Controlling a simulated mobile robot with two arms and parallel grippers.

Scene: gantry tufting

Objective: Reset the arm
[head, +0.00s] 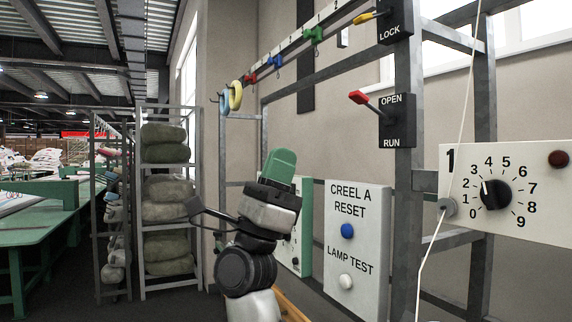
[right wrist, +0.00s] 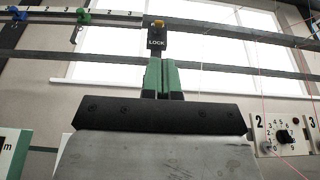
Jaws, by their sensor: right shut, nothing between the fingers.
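My right gripper (head: 281,160) stands upright in the middle of the head view, its green fingers shut and pointing up, with nothing between them. It is in front of the rack, left of the white panel (head: 358,275) marked CREEL A RESET and LAMP TEST, and apart from it. That panel has a blue button (head: 347,230) and a white button (head: 346,281). In the right wrist view the shut green fingers (right wrist: 161,65) point up towards a dark LOCK box (right wrist: 156,44); I cannot tell the distance. My left gripper is not in view.
A red-handled lever (head: 358,97) on the OPEN/RUN box (head: 397,120) juts out at upper right. A numbered dial (head: 495,194) sits right of it. A green-edged panel (head: 304,250) is partly hidden behind my arm. Shelves with bundles (head: 165,155) and a green table (head: 40,225) stand left.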

